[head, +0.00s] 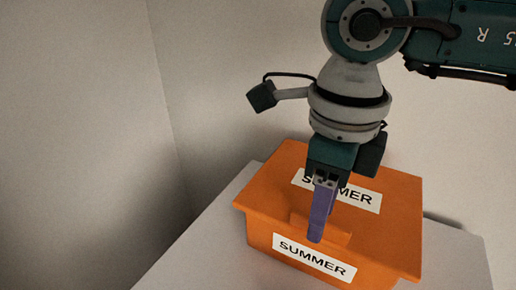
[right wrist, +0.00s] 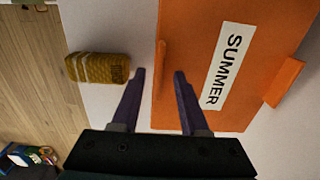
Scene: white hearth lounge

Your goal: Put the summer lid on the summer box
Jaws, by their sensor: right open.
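The orange summer lid (head: 262,190) lies over the top of the orange summer box (head: 313,258), with a white SUMMER label on each. It looks seated and level, though my arm hides part of its top. My right gripper (head: 317,236) points down at the lid's front edge. Its purple fingers are open and empty. In the right wrist view the lid (right wrist: 200,35) shows two raised grips; the near one lies between the two fingers, apparently apart from both. My left gripper is not in view.
The box stands on a pale table (head: 195,255) close to a plain wall corner. In the right wrist view a yellow-brown textured object (right wrist: 97,68) lies on the table near the lid. Wooden floor (right wrist: 30,90) shows beyond the table, with colourful items (right wrist: 30,157) low at left.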

